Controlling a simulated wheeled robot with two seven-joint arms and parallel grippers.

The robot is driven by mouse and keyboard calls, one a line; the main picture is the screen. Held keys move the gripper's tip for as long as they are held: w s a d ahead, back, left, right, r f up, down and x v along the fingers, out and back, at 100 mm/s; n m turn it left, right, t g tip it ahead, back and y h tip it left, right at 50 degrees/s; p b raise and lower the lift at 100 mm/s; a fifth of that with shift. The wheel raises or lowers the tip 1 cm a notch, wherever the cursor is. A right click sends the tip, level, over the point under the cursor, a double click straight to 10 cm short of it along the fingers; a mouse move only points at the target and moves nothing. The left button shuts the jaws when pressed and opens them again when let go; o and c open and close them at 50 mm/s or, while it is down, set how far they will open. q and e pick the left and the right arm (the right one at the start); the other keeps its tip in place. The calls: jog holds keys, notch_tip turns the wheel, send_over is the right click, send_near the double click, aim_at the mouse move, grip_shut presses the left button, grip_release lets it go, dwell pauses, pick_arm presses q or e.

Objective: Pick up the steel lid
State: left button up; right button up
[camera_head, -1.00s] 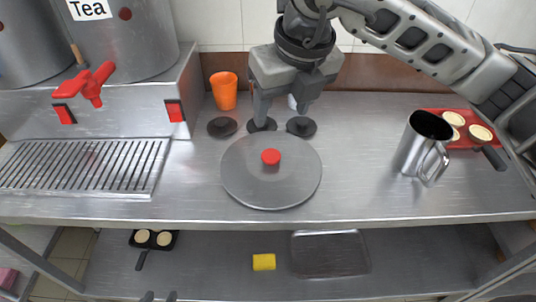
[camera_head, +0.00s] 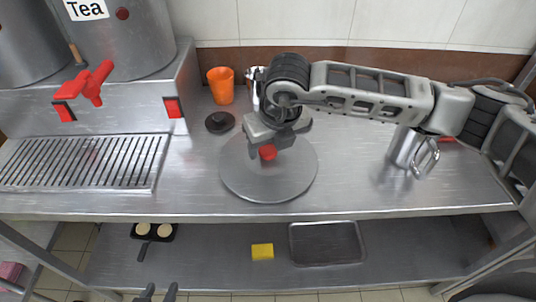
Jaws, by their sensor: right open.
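The steel lid (camera_head: 268,181) is a flat round grey disc with a red knob (camera_head: 268,153). It lies on the steel counter in the middle of the head view. My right gripper (camera_head: 270,142) is open, pointing down just above and behind the knob. Its palm hides most of its fingers, so I cannot tell whether they touch the knob. My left gripper (camera_head: 158,293) shows only as two dark fingertips at the bottom edge, apart and empty, far from the lid.
An orange cup (camera_head: 221,86) and a dark round disc (camera_head: 220,122) stand behind the lid. A steel mug (camera_head: 403,148) stands to the right, partly behind my arm. A drain grate (camera_head: 85,163) is at left. The lower shelf holds a yellow sponge (camera_head: 262,251) and a tray (camera_head: 327,244).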

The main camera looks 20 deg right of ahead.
jog(key=shift+w+f, duration=0.2)
jog(key=shift+f, duration=0.5)
jog(key=c, duration=1.1)
jog(key=shift+r, duration=0.2)
